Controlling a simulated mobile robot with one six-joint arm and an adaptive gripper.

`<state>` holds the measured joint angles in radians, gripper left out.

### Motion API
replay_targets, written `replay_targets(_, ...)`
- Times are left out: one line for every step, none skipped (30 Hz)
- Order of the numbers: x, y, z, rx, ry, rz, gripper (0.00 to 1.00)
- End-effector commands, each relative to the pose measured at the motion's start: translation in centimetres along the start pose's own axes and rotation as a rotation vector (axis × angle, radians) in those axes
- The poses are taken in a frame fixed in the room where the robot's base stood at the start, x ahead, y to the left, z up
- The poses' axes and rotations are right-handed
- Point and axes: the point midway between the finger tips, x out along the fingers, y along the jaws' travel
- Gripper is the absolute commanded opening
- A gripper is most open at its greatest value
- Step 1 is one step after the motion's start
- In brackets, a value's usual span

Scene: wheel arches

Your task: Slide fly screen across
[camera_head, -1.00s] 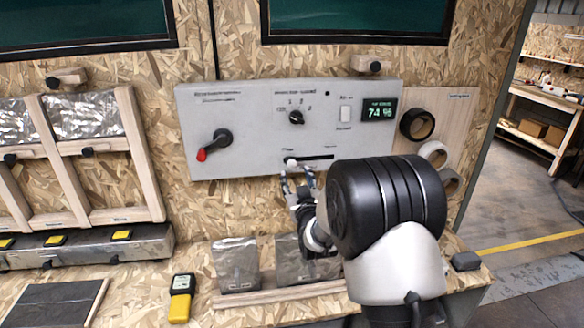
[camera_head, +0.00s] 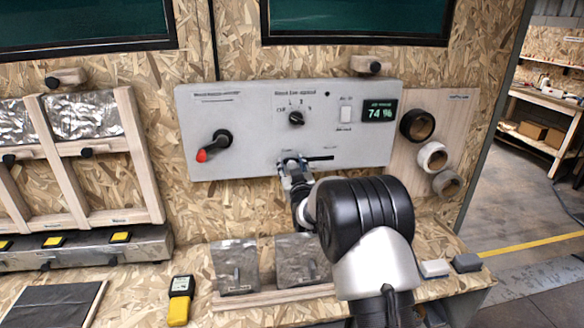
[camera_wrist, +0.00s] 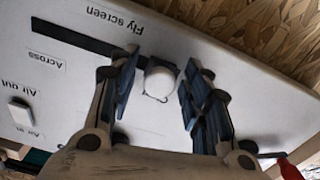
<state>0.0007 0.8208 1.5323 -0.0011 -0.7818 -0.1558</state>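The fly screen slider is a white round knob (camera_wrist: 160,82) at one end of a black slot, near the printed words "Fly screen" in the wrist view. The black slot (camera_head: 321,158) runs to the right of my gripper in the head view. The word "Across" (camera_wrist: 47,61) is printed beside the slot in the wrist view. My gripper (camera_wrist: 158,88) is open, with one finger on each side of the knob and a visible gap on both sides. In the head view my gripper (camera_head: 290,164) is at the panel's lower edge and hides the knob.
The grey panel (camera_head: 250,130) also bears a red-tipped lever (camera_head: 204,154), a rotary dial (camera_head: 296,118), a rocker switch (camera_head: 346,114) and a display (camera_head: 379,111) reading 74 %. A yellow meter (camera_head: 180,301) lies on the bench.

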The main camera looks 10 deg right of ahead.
Motion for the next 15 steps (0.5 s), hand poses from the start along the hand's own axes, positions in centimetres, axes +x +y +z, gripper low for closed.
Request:
replay_targets(-0.01,0.00,-0.01,0.000,0.000,0.000,0.38)
replay_targets(-0.01,0.01,-0.01,0.000,0.000,0.000,0.36)
replay_targets(-0.01,0.01,-0.02,0.000,0.000,0.000,0.34)
replay_targets(-0.01,0.01,-0.02,0.000,0.000,0.000,0.32)
replay_targets(-0.01,0.01,-0.02,0.000,0.000,0.000,0.30)
replay_targets(-0.01,0.01,-0.02,0.000,0.000,0.000,0.27)
replay_targets(-0.02,0.00,-0.02,0.000,0.000,0.000,0.25)
replay_targets(-0.02,0.01,-0.02,0.000,0.000,0.000,0.23)
replay_targets(-0.02,0.01,-0.02,0.000,0.000,0.000,0.20)
replay_targets(-0.02,0.01,-0.02,0.000,0.000,0.000,0.18)
replay_targets(-0.02,0.01,-0.02,0.000,0.000,0.000,0.16)
replay_targets(-0.02,0.01,-0.02,0.000,0.001,0.000,0.14)
replay_targets(-0.02,0.01,-0.03,0.000,0.001,0.000,0.12)
replay_targets(-0.01,0.01,-0.03,0.000,0.001,0.000,0.10)
replay_targets(-0.01,0.01,-0.04,0.000,0.001,0.000,0.07)
